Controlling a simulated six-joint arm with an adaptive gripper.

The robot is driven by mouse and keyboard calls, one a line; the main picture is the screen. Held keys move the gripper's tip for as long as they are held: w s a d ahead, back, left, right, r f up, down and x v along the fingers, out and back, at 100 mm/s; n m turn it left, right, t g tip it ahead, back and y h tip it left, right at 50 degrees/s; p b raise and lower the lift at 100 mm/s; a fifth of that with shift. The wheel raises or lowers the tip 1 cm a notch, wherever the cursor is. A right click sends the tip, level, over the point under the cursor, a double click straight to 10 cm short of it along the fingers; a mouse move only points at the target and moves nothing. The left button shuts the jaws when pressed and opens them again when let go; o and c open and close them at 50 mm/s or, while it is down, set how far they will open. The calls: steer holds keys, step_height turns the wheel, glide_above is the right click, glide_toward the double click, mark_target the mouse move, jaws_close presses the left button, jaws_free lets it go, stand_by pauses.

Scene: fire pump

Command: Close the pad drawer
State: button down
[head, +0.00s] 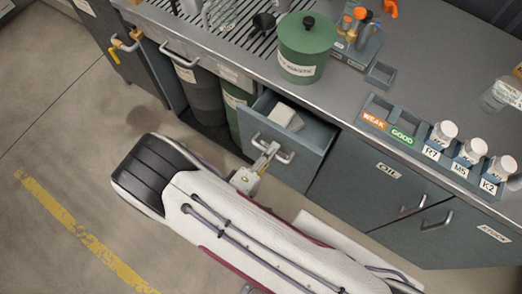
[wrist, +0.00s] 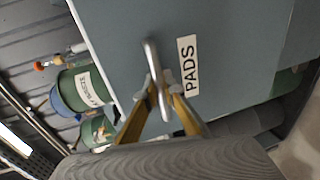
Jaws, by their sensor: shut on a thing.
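The pad drawer (head: 303,140) is pulled out from the grey bench, with white pads (head: 286,117) inside it. Its front (wrist: 225,65) fills much of the wrist view and carries a "PADS" label (wrist: 188,66). My gripper (head: 268,152) is at the drawer's bar handle (head: 283,157). In the wrist view my gripper (wrist: 160,92) has its yellowish fingers closed around the metal handle (wrist: 153,65). My white and black arm hides the floor in front of the drawer.
A green canister (head: 303,52) stands on the bench top. Bins (head: 200,95) stand in the open bay left of the drawer. The "OIL" cabinet (head: 375,180) on the right is shut. A rack with white-capped bottles (head: 440,135) sits near the bench edge.

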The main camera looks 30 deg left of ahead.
steer(key=x, duration=0.3)
steer(key=r+x, duration=0.1)
steer(key=x, duration=0.2)
steer(key=r+x, duration=0.1)
steer(key=x, duration=0.2)
steer(key=shift+w+r, duration=0.1)
steer(key=shift+w, duration=0.4)
steer(key=c, duration=2.2)
jaws_free()
steer(key=shift+o, duration=0.2)
steer(key=shift+s, duration=0.1)
steer(key=shift+s, duration=0.65)
steer(key=shift+v, duration=5.3)
